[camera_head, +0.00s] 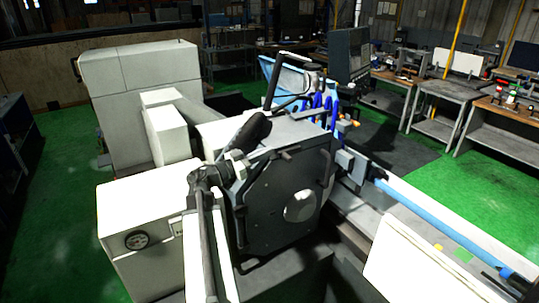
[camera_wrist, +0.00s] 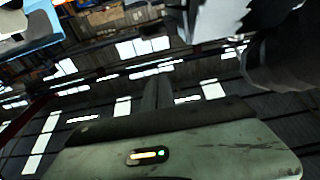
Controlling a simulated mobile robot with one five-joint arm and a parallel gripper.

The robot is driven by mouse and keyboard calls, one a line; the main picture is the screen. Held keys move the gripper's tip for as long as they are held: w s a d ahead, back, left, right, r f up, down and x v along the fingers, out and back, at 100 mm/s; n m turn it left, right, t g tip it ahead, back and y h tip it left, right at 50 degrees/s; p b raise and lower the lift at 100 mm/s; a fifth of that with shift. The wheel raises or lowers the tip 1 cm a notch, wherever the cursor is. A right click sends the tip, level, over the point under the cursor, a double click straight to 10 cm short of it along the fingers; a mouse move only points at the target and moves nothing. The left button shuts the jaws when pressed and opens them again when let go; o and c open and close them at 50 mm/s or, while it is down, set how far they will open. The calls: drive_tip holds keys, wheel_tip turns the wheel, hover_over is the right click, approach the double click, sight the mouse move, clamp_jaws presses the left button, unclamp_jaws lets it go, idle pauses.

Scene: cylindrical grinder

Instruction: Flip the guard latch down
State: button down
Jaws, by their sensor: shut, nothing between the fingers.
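The grinder's wheel guard (camera_head: 262,205) is a dark upright plate with a pale round disc in the middle of the head view. A small dark bar (camera_head: 281,155) sits near its upper edge. I cannot tell whether this is the guard latch or how the latch is set. My arm rises from the bottom and bends toward the guard's upper left. My gripper (camera_head: 260,124), dark and partly foreshortened, is shut and empty above the guard's upper left edge. I cannot tell if it touches anything. The wrist view shows no clear latch.
Pale machine housings (camera_head: 140,75) stand behind and left of the guard. A box with a round gauge (camera_head: 137,240) is at lower left. Blue hoses (camera_head: 317,110) and a blue bar (camera_head: 420,210) lie to the right. Workbenches (camera_head: 440,95) stand beyond open green floor.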

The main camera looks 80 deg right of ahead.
drive_tip(key=r+p, duration=0.1)
hover_over(282, 154)
drive_tip(key=s+a, duration=0.1)
drive_tip(key=a, duration=0.1)
wheel_tip(282, 154, down, 3)
drive_tip(key=b, duration=0.3)
drive_tip(key=shift+f, duration=0.1)
drive_tip(key=shift+w+a+f+b, duration=0.2)
drive_tip(key=shift+f+b, duration=0.15)
drive_tip(key=shift+b, duration=0.2)
